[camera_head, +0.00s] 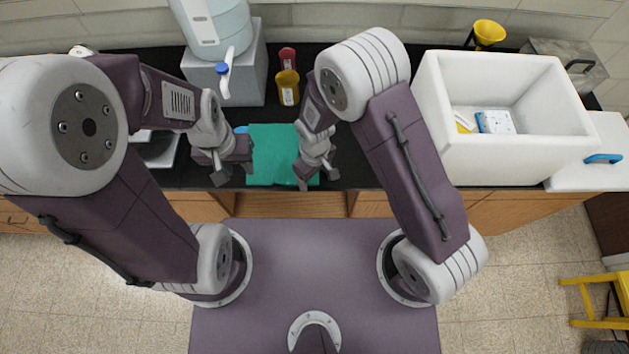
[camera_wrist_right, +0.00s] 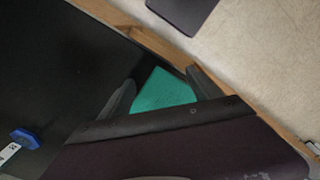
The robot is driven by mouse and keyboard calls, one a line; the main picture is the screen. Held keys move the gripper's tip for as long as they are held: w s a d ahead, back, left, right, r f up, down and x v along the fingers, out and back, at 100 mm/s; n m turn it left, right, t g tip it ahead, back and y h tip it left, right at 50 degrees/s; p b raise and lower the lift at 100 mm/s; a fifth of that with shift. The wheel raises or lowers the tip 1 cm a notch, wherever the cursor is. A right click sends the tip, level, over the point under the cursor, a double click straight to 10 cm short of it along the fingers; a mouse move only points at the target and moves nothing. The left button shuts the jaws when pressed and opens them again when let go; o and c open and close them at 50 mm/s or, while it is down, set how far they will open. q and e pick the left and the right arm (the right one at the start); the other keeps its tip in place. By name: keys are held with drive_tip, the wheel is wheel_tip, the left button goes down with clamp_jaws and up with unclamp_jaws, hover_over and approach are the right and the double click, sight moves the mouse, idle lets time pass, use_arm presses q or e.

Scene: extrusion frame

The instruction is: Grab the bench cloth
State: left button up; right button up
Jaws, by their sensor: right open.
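The bench cloth is a flat teal-green cloth (camera_head: 270,155) on the black bench top, near its front edge. My right gripper (camera_head: 318,180) is open at the cloth's right front corner. In the right wrist view the teal cloth (camera_wrist_right: 165,92) shows between the two spread fingers of the right gripper (camera_wrist_right: 160,76), partly hidden by the hand. I cannot tell whether the fingers touch it. My left gripper (camera_head: 232,177) looks open and empty, just left of the cloth.
A white dispenser (camera_head: 212,25) on a grey block (camera_head: 250,75) stands behind the cloth. Yellow (camera_head: 288,92) and red (camera_head: 287,58) containers are beside it. A white bin (camera_head: 500,160) with items inside stands to the right. A blue object (camera_head: 241,130) lies by the cloth's left.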

drive_tip(key=shift+w+a, duration=0.1)
drive_tip(key=shift+a, duration=0.15)
drive_tip(key=shift+f, duration=0.2)
drive_tip(key=shift+d, duration=0.25)
drive_tip(key=c, duration=0.4)
drive_tip(key=shift+c, duration=1.2)
drive_tip(key=shift+a, duration=0.1)
clamp_jaws()
use_arm(q)
drive_tip(key=shift+a+f, duration=0.1)
